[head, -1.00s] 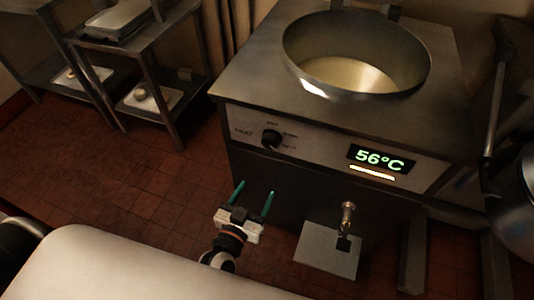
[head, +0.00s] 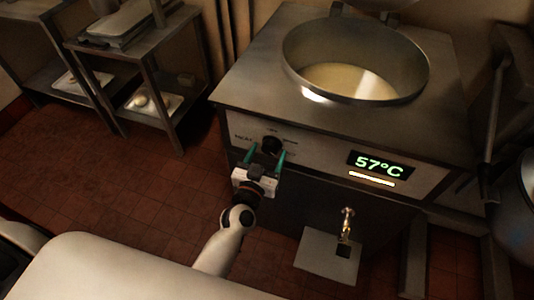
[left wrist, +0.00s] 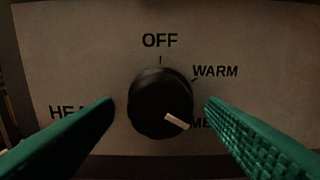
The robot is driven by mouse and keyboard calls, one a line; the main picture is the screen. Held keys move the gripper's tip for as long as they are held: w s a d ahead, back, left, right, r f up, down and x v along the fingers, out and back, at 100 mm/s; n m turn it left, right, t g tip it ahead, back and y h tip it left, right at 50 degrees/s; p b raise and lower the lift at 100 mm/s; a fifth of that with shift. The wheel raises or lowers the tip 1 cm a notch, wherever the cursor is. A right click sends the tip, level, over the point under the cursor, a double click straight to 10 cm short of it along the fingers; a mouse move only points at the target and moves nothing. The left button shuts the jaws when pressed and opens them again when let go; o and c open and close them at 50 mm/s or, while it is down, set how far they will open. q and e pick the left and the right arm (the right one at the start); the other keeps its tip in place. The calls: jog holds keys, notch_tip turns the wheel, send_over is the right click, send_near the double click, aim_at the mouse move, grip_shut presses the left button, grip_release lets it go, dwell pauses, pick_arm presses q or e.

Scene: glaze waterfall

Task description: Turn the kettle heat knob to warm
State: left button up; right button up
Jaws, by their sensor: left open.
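The black heat knob (head: 272,143) is on the kettle's front panel. In the left wrist view the knob (left wrist: 160,101) is near, with labels OFF above, WARM upper right, one starting "ME" lower right, and one starting "HEA" at left. Its white pointer (left wrist: 177,122) aims lower right, toward the partly hidden "ME" label. My left gripper (head: 266,155) is open at the knob, its green fingers on either side. In the left wrist view the fingers (left wrist: 160,115) flank the knob with gaps. The kettle (head: 357,62) holds pale liquid. My right gripper is not in view.
The display (head: 380,164) reads 57°C, with a lit bar below it. A brass tap (head: 346,222) sticks out low on the front above a plate (head: 327,258). Metal shelves (head: 150,65) with trays stand at left. Tiled floor is clear between.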

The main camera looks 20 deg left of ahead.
pick_arm(q)
jog(key=shift+w, duration=0.1)
jog(key=c, duration=1)
jog(key=shift+n, duration=0.3)
jog(key=shift+r+n+p, duration=0.1)
jog(key=shift+n+p, duration=0.35)
jog(key=shift+n, duration=0.45)
jog(key=n, duration=0.2)
jog(key=shift+n+p, duration=0.3)
jog(key=shift+n, duration=0.1)
jog(key=n, duration=0.3)
jog(key=shift+d, duration=0.1)
jog(key=shift+n, duration=1.8)
